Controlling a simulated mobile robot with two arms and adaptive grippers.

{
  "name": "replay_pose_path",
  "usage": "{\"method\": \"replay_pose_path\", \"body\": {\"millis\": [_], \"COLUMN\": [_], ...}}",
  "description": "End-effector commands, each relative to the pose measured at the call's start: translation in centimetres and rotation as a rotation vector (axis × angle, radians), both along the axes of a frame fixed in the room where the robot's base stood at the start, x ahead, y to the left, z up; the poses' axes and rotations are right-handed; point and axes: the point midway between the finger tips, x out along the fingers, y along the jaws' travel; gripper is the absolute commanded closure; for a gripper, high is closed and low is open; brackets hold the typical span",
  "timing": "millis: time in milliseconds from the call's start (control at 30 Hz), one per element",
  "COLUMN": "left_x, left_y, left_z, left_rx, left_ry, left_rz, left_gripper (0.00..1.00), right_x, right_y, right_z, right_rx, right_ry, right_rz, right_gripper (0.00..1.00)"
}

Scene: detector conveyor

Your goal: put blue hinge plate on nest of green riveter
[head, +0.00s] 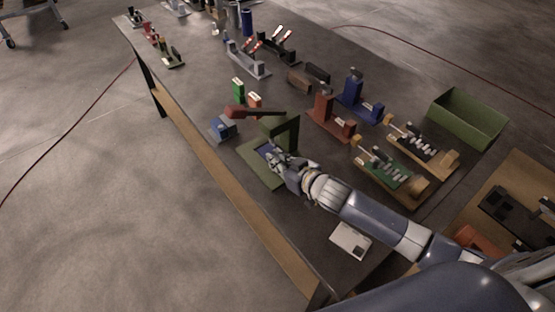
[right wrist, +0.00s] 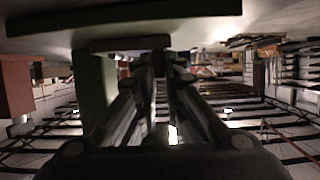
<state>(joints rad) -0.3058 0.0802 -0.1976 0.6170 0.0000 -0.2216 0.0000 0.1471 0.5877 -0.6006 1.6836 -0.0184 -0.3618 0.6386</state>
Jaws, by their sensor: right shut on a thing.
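The green riveter (head: 287,133) stands near the table's left front edge, with a green base and a dark lever ending in a red grip. My right gripper (head: 273,154) reaches in low over its base, beneath the riveter's head. It is shut on the blue hinge plate (head: 264,149), of which only a small blue part shows. The nest is hidden by the gripper and plate. In the right wrist view, the fingers (right wrist: 158,72) point forward under a dark overhanging part, with a green post to the left. The plate is too dark to make out there. My left gripper is not in view.
A blue-grey box (head: 223,128) sits left of the riveter. Green and orange blocks (head: 238,89) stand behind it. Red (head: 322,117) and blue (head: 353,98) fixtures stand to the right. A white card (head: 350,241) lies in front. A green bin (head: 468,118) is at far right.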

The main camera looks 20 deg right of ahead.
Motion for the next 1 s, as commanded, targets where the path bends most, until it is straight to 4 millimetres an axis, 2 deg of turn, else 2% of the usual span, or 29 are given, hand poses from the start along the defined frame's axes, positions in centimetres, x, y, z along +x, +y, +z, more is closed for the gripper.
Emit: {"method": "replay_pose_path", "body": {"millis": [267,300,367,767,1000], "left_x": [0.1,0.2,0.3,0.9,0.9], "left_y": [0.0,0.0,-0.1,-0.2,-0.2], "left_z": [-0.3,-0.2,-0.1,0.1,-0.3], "left_rx": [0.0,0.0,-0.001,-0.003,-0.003], "left_ry": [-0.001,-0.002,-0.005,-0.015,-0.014], "left_rz": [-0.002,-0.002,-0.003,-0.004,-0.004], "left_gripper": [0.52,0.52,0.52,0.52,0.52], "right_x": [0.0,0.0,0.0,-0.1,-2.8], "right_y": [0.0,0.0,0.0,-0.1,-1.0], "right_z": [-0.3,-0.3,-0.2,0.2,1.1], "right_rx": [0.0,0.0,0.0,-0.002,-0.002], "right_ry": [-0.001,0.0,0.0,-0.001,0.001], "right_rz": [0.0,-0.001,0.0,0.0,0.001], "right_gripper": [1.0,0.81,0.7,0.7,0.7]}}
